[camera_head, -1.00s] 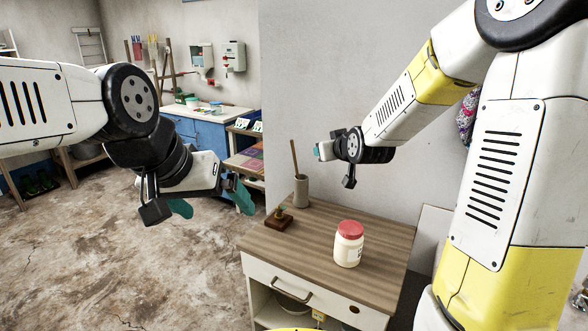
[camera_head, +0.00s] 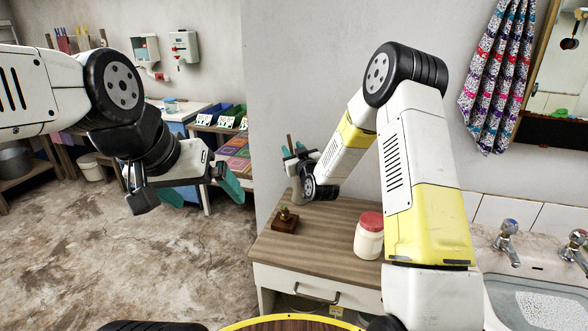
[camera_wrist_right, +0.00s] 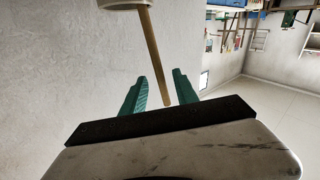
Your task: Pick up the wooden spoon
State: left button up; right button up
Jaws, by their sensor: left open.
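The wooden spoon shows as a thin brown handle (camera_head: 289,141) rising from a pale cylindrical holder (camera_head: 297,187) at the back of the wooden-topped cabinet (camera_head: 325,222). Its lower end is hidden in the holder. In the right wrist view the handle (camera_wrist_right: 152,50) runs from the holder's rim (camera_wrist_right: 122,4) to between the green fingers of my right gripper (camera_wrist_right: 160,92). Gaps show on both sides of the handle, so this gripper is open around it. My left gripper (camera_head: 203,189) is open and empty, out over the floor left of the cabinet.
A jar with a red lid (camera_head: 369,235) stands on the cabinet close to my right arm. A small wooden block with a knob (camera_head: 286,221) sits in front of the holder. A sink (camera_head: 535,300) with taps is at right. The wall is close behind the cabinet.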

jog(key=x, duration=0.4)
jog(key=shift+w+a+r, duration=0.15)
jog(key=shift+w+a, duration=0.05)
jog(key=shift+w, duration=0.15)
grip_shut()
